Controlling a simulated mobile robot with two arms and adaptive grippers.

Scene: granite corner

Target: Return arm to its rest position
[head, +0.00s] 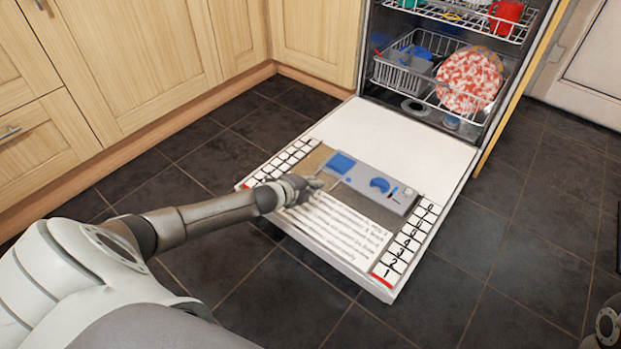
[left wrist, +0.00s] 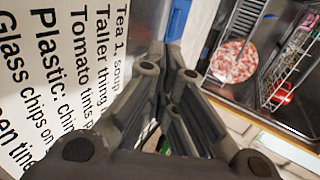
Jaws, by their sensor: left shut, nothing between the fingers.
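My left arm comes in from the left in the head view. Its gripper (head: 316,184) is over the printed inner face of the open dishwasher door (head: 345,262), near the grey dispenser panel (head: 400,199). In the left wrist view the fingers (left wrist: 172,50) are together with nothing between them. Whether the fingertips touch the door I cannot tell. Of my right arm, only a dark part shows at the lower right edge of the head view; its gripper is out of view.
The dishwasher's lower rack (head: 432,109) holds a red-and-white plate (head: 468,79) and a grey basket (head: 403,70). A red mug (head: 506,16) is in the upper rack. Wooden cabinets (head: 125,60) stand at left. The dark tiled floor (head: 245,300) around the door is clear.

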